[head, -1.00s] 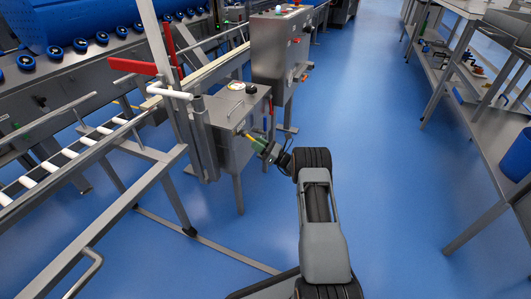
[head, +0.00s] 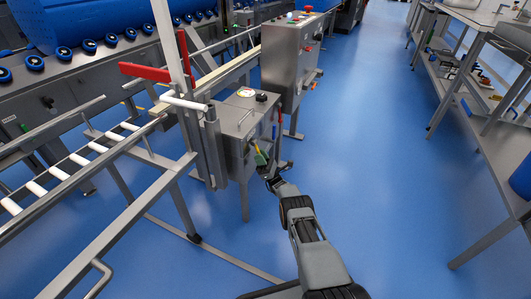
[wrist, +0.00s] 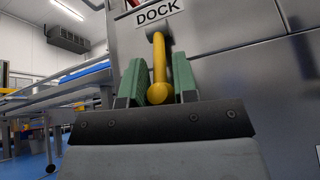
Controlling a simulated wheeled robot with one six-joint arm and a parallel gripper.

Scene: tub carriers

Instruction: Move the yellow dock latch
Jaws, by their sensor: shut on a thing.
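The yellow dock latch (wrist: 159,62) is a yellow lever with a rounded end, mounted on a grey metal cabinet under a DOCK label (wrist: 160,13). In the wrist view it stands between the green pads of my gripper (wrist: 160,88), which is shut on it. In the head view the latch (head: 257,147) shows small on the right part of the cabinet (head: 228,120), with my gripper (head: 262,160) at it. The pads hide part of the lever's sides.
A roller conveyor (head: 75,160) with a metal frame runs at the left, beside a red handle (head: 145,72). A taller control box (head: 288,60) stands behind the cabinet. Shelving (head: 480,90) stands at the right. The blue floor (head: 360,150) between is clear.

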